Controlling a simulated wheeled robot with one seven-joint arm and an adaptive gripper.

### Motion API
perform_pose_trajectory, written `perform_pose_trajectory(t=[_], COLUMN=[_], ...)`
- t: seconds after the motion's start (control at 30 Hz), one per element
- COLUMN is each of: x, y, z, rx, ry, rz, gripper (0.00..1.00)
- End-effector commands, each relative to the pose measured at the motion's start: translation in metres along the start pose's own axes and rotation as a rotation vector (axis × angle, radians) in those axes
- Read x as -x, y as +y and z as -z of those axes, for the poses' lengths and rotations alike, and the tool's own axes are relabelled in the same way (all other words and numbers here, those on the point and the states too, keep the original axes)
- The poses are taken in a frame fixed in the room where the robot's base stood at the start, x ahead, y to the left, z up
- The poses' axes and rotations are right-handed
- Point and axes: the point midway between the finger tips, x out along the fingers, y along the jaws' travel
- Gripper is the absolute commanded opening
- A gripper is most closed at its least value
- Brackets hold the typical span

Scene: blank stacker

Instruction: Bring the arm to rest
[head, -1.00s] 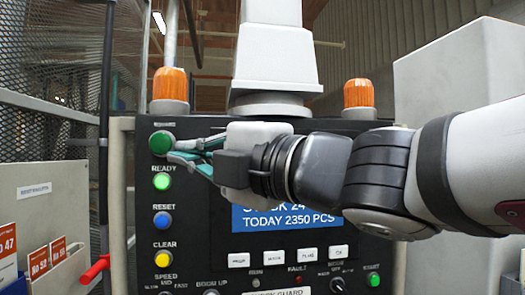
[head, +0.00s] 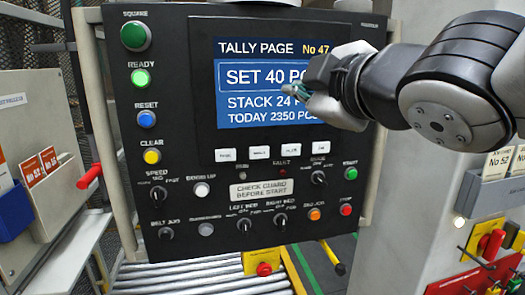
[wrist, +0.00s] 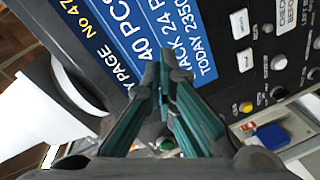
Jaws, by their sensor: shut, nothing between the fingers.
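My gripper (head: 290,91) is in front of the right part of the panel's display (head: 262,80), with my arm reaching in from the right. Its teal fingers are together and hold nothing; they also show in the wrist view (wrist: 164,85). The display reads "TALLY PAGE No 47", "SET 40", "STACK 24" and "TODAY 2350 PCS"; my gripper hides the ends of some lines. I cannot tell how far the fingertips are from the screen.
The black control panel (head: 180,105) carries lit buttons, knobs and white keys. Rollers (head: 190,280) run below it. A grey card holder (head: 30,130) stands left, near a red-ended lever (head: 90,176).

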Motion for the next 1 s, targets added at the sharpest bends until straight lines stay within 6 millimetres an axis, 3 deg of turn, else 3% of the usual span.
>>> perform_pose_trajectory(t=[0.03,0.1,0.2,0.33,0.5,0.6,0.73,1.0], x=[0.009,0.026,0.058,0.109,0.163,0.18,0.189,0.189], y=[-0.006,-0.022,-0.054,-0.109,-0.168,-0.187,-0.196,-0.196], z=[-0.032,-0.075,-0.127,-0.169,-0.182,-0.18,-0.177,-0.177], rx=[-0.098,-0.251,-0.477,-0.767,-1.051,-1.14,-1.183,-1.181], ry=[-0.11,-0.266,-0.481,-0.736,-0.969,-1.039,-1.075,-1.075], rz=[0.013,0.04,0.086,0.158,0.254,0.292,0.313,0.314], gripper=[0.0,0.0,0.0,0.0,0.0,0.0,0.0,0.0])
